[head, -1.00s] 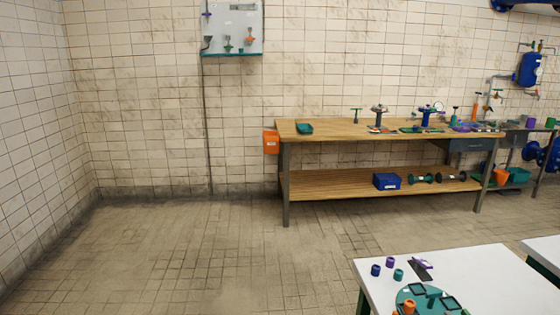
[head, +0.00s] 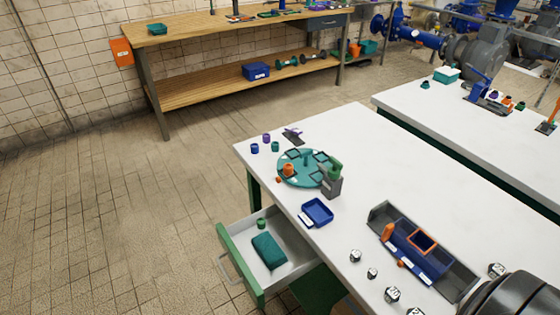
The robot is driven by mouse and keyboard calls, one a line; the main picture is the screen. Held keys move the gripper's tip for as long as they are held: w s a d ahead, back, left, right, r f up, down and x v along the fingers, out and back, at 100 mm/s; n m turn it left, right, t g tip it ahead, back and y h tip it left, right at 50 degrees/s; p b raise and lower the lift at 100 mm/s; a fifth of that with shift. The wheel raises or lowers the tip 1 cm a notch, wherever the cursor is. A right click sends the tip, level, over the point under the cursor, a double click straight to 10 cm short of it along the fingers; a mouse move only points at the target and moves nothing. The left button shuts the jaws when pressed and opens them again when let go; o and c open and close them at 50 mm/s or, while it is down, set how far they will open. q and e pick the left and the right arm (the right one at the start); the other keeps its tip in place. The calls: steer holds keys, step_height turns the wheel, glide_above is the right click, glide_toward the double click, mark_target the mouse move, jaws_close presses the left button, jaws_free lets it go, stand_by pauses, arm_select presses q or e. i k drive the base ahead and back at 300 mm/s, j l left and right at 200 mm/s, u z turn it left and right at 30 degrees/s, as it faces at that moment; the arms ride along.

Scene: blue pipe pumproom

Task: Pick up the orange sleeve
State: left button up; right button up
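An orange cylinder (head: 288,170), which looks like the orange sleeve, sits on the left part of a round teal turntable (head: 300,182) on the white table (head: 345,150). A smaller orange piece (head: 279,180) lies by the turntable's left edge. Another upright orange piece (head: 388,232) stands at the left end of a blue holder in a grey tray, so which one is the sleeve is not certain. Neither gripper shows. A dark rounded part at the bottom right corner looks like part of my own arm.
Blue, purple and green cylinders (head: 266,138) stand behind the turntable. A blue tray (head: 317,212), the grey tray (head: 455,283) and several labelled pieces (head: 392,295) are on the table. An open drawer (head: 268,250) sticks out left. Floor (head: 140,220) is free at left.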

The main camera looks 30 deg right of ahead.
mark_target(288, 167)
steer(key=i+j+z, duration=0.7)
steer(key=j, duration=0.35)
steer(key=i+l, duration=0.05)
steer(key=i, duration=0.05)
